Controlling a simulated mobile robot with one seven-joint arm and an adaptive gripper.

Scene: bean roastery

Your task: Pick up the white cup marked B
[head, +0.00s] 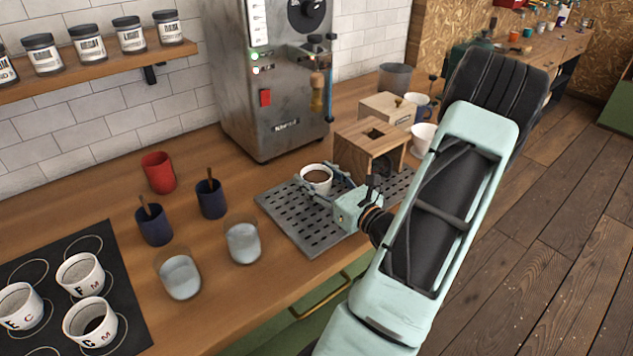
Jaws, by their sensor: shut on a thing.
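A white cup (316,182) with dark brown contents is at the perforated metal tray (292,226) in front of the metal machine. My gripper (318,180) reaches in from the right and is shut on this cup, a finger on either side. The cup looks upright; I cannot tell whether it touches the tray. No letter on it is readable from here. Several white cups with dark letters stand on the black mat at the lower left, among them one at the front (88,330); I cannot clearly read a B on any of them.
Two glasses (243,244) and two dark blue cups (211,199) with sticks stand left of the tray, with a red cup (159,173) behind. The metal machine (265,85) stands behind the tray. A wooden box (370,150) and another white cup (422,138) are close by my arm.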

